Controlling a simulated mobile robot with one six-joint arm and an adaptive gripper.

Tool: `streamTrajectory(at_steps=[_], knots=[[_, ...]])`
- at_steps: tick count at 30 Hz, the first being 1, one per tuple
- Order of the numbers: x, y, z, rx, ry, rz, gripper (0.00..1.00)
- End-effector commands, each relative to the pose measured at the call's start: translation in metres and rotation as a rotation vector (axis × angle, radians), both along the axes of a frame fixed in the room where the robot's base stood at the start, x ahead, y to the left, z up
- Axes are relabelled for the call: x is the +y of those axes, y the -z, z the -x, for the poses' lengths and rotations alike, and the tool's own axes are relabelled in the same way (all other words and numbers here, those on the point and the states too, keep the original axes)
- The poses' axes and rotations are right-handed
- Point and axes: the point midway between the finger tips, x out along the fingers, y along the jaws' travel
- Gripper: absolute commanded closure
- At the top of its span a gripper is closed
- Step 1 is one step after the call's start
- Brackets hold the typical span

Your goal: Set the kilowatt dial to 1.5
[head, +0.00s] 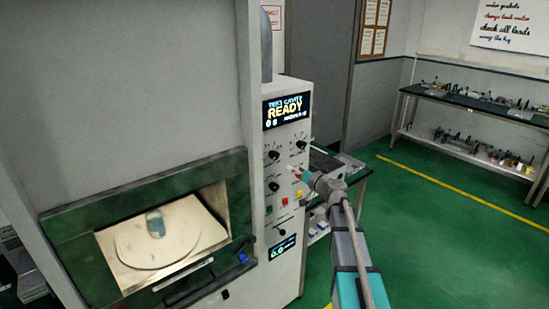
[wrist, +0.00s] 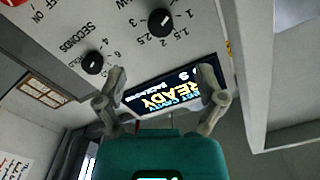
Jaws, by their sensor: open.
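The kilowatt dial (wrist: 160,21) is a round black knob at the top middle of the wrist view, which shows the panel upside down. Marks 1, 1.5, 2, 2.5 and 3 are readable around it; I cannot tell exactly where its pointer stands. In the head view, it appears to be the upper left knob (head: 274,155) on the grey panel. My gripper (head: 294,170) is open and empty in front of the panel, right of and below that knob. In the wrist view, my open fingers (wrist: 160,90) frame the display, apart from the dial.
The seconds dial (wrist: 92,63) sits beside my left finger in the wrist view. The lit display (head: 287,109) reads READY. More knobs and coloured buttons (head: 284,202) lie lower on the panel. The open microwave chamber (head: 165,235) is at left. Green floor (head: 440,235) is clear at right.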

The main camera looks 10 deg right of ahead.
Motion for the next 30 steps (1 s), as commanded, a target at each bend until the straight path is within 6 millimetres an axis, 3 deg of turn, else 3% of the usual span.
streamTrajectory(at_steps=[21, 30], knots=[[0.048, 0.0, -0.092, 0.0, -0.001, 0.0, 0.12], [0.058, 0.0, -0.108, 0.0, -0.001, 0.0, 0.12]])
